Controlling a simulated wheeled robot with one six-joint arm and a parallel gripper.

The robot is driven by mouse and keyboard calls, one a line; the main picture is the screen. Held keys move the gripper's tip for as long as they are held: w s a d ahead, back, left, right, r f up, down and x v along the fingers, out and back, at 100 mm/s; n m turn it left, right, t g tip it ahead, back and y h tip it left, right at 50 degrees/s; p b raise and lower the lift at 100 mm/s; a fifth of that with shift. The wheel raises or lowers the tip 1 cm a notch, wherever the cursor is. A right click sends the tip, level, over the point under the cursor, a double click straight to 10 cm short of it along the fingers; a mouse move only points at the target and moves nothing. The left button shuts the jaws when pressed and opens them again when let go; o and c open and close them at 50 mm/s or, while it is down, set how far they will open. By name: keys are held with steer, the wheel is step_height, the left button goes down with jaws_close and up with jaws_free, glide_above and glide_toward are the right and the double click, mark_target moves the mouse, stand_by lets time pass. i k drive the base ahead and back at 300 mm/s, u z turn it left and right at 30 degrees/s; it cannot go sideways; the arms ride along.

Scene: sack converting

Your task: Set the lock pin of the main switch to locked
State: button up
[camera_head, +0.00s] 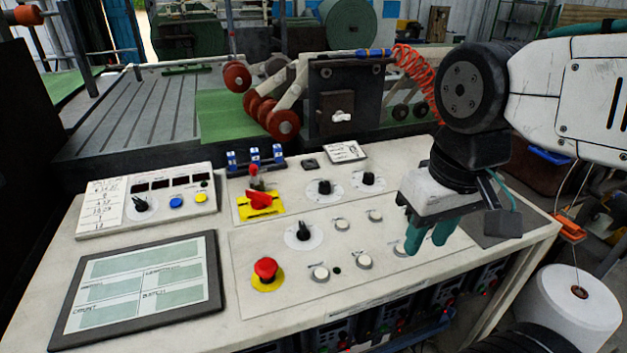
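The main switch appears to be the red rotary handle (260,200) on a yellow plate (245,210), at the upper middle of the sloped control panel (215,225). A small upright pin with a red top (254,171) stands just behind the handle; it may be the lock pin. Its exact setting is too small to tell. My gripper (428,240) points down over the right part of the panel, well to the right of the switch. Its two teal fingers are a little apart, with nothing seen between them.
A red mushroom button (265,269) on a yellow base stands in front of the switch. Blue-and-white blocks (255,157) stand close behind it. Black knobs (304,232) and white buttons (364,261) lie between switch and gripper. A screen (141,285) is at left.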

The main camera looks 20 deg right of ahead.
mark_target(253, 167)
steer(key=z, duration=0.05)
steer(key=k, duration=1.1)
steer(key=u, duration=0.7)
steer(key=i, duration=1.45)
steer(key=z, duration=0.65)
